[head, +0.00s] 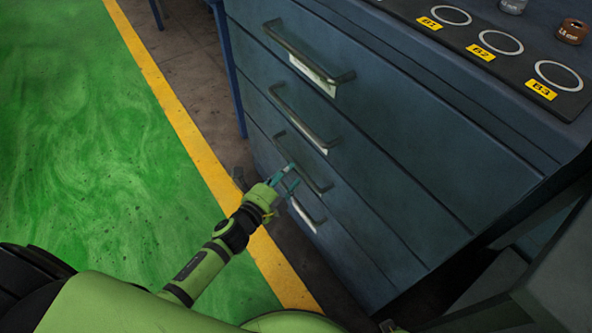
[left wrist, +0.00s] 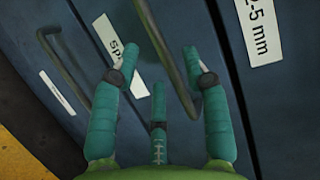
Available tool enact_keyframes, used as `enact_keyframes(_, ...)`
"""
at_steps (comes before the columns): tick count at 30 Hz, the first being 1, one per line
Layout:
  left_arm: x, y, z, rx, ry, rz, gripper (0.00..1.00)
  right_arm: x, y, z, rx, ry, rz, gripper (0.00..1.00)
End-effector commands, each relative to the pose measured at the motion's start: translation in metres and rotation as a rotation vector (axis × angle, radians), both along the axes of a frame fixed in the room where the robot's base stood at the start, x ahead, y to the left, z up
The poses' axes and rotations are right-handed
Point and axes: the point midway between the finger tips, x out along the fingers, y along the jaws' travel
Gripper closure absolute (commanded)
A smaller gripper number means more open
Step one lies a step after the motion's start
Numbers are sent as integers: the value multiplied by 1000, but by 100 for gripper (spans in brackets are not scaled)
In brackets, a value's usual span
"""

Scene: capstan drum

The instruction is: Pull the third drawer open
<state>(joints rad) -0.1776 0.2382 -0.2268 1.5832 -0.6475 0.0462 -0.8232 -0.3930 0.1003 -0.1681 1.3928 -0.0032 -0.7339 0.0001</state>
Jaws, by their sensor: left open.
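The blue cabinet has a stack of drawers, all looking shut. The third drawer (head: 362,208) has a dark bar handle (head: 301,165). My left gripper (head: 285,178) is open just in front of that handle, low on the cabinet. In the left wrist view, the handle (left wrist: 166,55) runs down between the spread teal fingers of the left gripper (left wrist: 155,75). The fingers are around the bar but not closed on it. A white label starting "Sp" (left wrist: 112,38) is partly hidden by a finger. My right gripper is not in view.
Handles of the top drawer (head: 300,60) and second drawer (head: 294,118) are above. The bottom drawer's handle (left wrist: 62,70) is beside the left finger. The cabinet top holds a black mat (head: 470,52) with ringed spots. Green floor (head: 80,150) is open at left.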

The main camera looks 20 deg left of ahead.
Motion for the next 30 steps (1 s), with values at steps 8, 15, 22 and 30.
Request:
enact_keyframes(8,40,-10,-8,-3,2,2,54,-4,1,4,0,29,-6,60)
enact_keyframes(15,49,-13,-10,-5,4,2,54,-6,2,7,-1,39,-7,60)
enact_keyframes(22,49,-13,-10,-5,4,2,78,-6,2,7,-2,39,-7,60)
enact_keyframes(30,48,-13,-10,-4,4,2,100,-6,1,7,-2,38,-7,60)
